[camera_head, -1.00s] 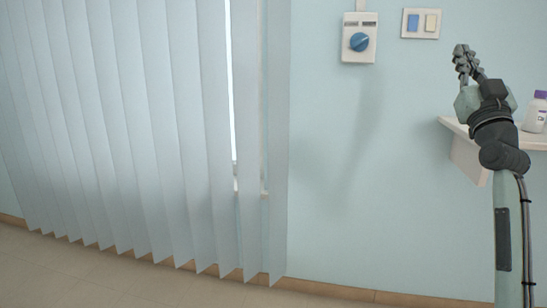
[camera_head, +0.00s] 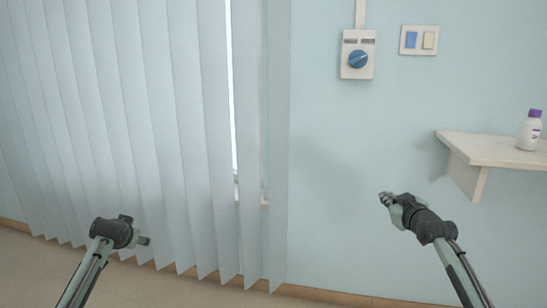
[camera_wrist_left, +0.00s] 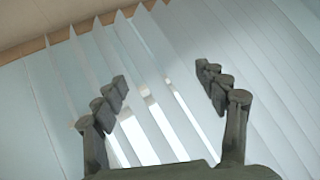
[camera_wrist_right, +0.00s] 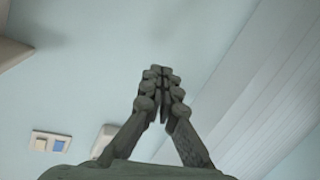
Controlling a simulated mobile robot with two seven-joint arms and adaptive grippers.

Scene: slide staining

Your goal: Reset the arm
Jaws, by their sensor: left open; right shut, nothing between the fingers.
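My right gripper (camera_head: 386,198) is low in the head view, in front of the blue wall, left of and below the shelf. In the right wrist view its fingers (camera_wrist_right: 160,80) are together with nothing between them. My left arm comes in at the lower left of the head view, in front of the blinds. Its gripper (camera_head: 145,241) is small there and points to the right. In the left wrist view the left fingers (camera_wrist_left: 165,90) are wide apart and empty, with blinds behind them.
Vertical blinds (camera_head: 130,120) cover the left side. A white control box with a blue knob (camera_head: 358,59) and a switch plate (camera_head: 419,40) are on the wall. A white shelf (camera_head: 480,148) at the right bears a purple-capped bottle (camera_head: 530,130). The wall between is clear.

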